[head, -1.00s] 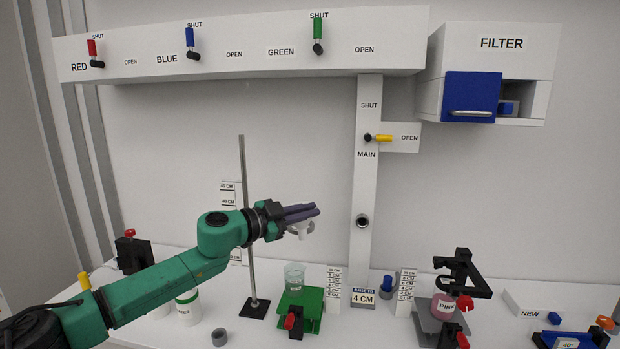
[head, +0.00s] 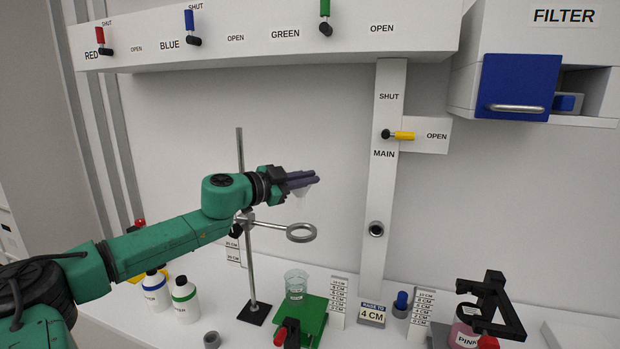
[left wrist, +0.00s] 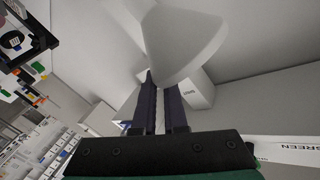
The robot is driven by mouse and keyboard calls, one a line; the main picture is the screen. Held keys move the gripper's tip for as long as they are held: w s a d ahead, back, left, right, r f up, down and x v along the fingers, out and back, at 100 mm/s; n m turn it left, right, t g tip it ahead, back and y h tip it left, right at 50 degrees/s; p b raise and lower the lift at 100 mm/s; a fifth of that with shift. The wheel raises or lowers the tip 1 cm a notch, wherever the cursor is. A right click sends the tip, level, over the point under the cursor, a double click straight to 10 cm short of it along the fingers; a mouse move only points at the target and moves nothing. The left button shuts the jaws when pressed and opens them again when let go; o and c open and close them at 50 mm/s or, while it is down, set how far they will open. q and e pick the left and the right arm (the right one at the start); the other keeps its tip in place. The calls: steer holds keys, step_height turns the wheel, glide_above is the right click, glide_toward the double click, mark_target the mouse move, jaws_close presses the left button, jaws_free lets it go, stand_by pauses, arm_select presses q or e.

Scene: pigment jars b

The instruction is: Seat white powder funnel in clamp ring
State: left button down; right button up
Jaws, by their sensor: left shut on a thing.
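The white funnel (head: 301,192) is held by my left gripper (head: 314,179), whose dark fingers are shut on it. In the left wrist view the funnel (left wrist: 180,45) fills the space beyond the fingertips, its wide cone toward the camera. The clamp ring (head: 301,232) sits on an arm of the metal stand rod (head: 246,262). The funnel is above the ring and apart from it in the head view. Part of the funnel is hidden behind the fingers. My right gripper is not in view.
White bottles (head: 186,300) stand to the left. A black clamp (head: 492,304) is over a pink jar (head: 465,335) at right.

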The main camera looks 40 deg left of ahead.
arm_select(q)
step_height(320, 180, down, 6)
steer(key=d+y+b, duration=0.1)
steer(key=b, duration=0.4)
steer(key=shift+w+y, duration=0.3)
steer(key=shift+s+a, duration=0.1)
stand_by(1.0)
step_height(320, 180, down, 7)
steer(key=b, duration=0.7)
stand_by(2.1)
steer(key=c, duration=0.9)
jaws_free()
